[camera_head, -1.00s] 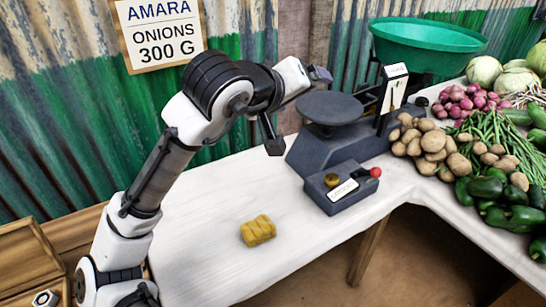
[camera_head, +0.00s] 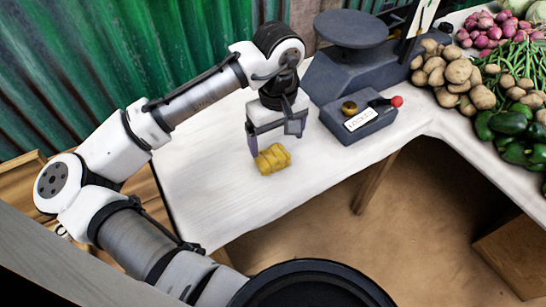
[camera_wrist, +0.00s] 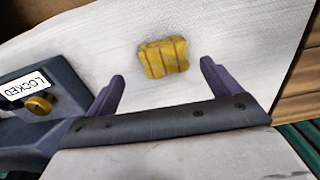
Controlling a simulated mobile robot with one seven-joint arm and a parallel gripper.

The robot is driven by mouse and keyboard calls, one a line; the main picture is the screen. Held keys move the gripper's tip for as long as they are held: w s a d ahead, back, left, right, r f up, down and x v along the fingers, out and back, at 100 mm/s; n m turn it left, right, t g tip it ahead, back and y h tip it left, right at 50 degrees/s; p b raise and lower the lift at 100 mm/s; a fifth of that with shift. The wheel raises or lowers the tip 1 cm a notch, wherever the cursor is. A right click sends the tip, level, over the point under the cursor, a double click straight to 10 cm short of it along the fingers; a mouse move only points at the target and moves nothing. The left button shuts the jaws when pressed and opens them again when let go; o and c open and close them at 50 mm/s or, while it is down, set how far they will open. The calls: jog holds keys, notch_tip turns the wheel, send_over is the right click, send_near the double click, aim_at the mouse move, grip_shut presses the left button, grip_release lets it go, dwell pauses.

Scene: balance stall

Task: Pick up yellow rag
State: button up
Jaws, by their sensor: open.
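The yellow rag (camera_head: 272,158) lies folded or rolled on the white table (camera_head: 205,200), near its front edge. In the wrist view the rag (camera_wrist: 164,57) is just beyond the fingertips and lies between their lines, apart from both. My gripper (camera_head: 276,140) points down above and just behind the rag in the head view. In the wrist view its two dark fingers (camera_wrist: 160,80) are spread wide with nothing between them. Whether a finger touches the rag cannot be told from the head view.
A dark scale (camera_head: 352,60) stands right of my gripper. Its front box (camera_head: 358,122) has a brass knob and a red-tipped lever; its label reads LOCKED in the wrist view (camera_wrist: 27,84). Potatoes (camera_head: 455,75) and green peppers (camera_head: 505,130) lie farther right. The table left of the rag is clear.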

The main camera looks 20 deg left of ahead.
aim_at(275, 156)
jog(key=shift+s+a+f, duration=0.1)
jog(key=shift+s+f, duration=0.05)
jog(key=shift+f, duration=1.55)
jog(key=shift+s+a+f, duration=0.1)
jog(key=shift+f, duration=1.6)
jog(key=c, duration=1.1)
jog(key=shift+o, duration=0.2)
notch_tip(275, 156, up, 20)
jog(key=p, duration=0.1)
jog(key=o, duration=0.4)
jog(key=shift+c, duration=1.4)
